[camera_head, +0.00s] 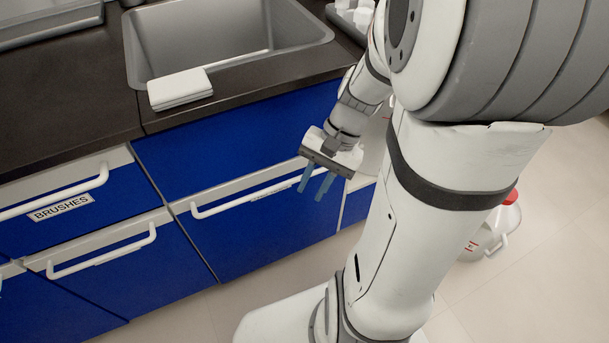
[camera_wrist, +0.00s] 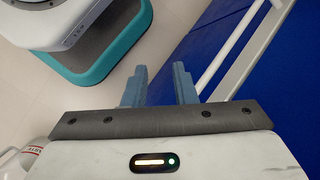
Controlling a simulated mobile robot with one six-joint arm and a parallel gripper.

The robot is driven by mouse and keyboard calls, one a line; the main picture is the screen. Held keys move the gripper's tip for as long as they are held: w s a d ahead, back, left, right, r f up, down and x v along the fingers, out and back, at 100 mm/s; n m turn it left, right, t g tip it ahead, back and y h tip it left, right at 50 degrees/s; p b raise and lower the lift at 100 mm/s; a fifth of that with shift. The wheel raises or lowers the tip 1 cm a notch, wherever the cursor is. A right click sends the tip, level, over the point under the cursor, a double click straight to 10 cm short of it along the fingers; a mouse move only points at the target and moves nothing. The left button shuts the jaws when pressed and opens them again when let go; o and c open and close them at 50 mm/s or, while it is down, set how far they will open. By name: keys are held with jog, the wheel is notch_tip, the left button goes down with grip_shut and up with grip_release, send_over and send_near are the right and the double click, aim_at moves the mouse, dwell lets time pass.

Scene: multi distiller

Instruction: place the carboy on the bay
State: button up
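A carboy (camera_head: 478,244), whitish and see-through with a red cap, red marks and a side handle, stands on the floor at the right of the head view. My arm hides its left part. A pale rounded piece with red marks at the lower left edge of the wrist view may be the same carboy, but too little shows to be sure. My gripper (camera_head: 313,190) points down in front of the blue drawers, well left of the carboy. Its blue fingers, also in the wrist view (camera_wrist: 160,80), are apart with nothing between them. I cannot make out the bay.
Blue drawers (camera_head: 255,225) with white bar handles are close behind my gripper; one is labelled BRUSHES. Above is a dark counter (camera_head: 60,110) with a steel sink (camera_head: 140,55) and a folded white cloth (camera_head: 180,88). Pale floor (camera_head: 560,270) is free at the right.

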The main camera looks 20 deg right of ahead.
jog(key=r+n+t+h, duration=0.1)
jog(key=n+h, duration=0.1)
jog(key=a+r+n+t+h, duration=0.1)
jog(key=n, duration=0.2)
jog(key=s+a+r+n+h, duration=0.1)
jog(key=r+n+h, duration=0.1)
jog(key=n, duration=0.1)
jog(key=shift+a+r+t+h, duration=0.1)
jog(key=shift+a+t+h, duration=0.2)
jog(key=shift+t, duration=0.1)
jog(key=shift+w+r, duration=0.1)
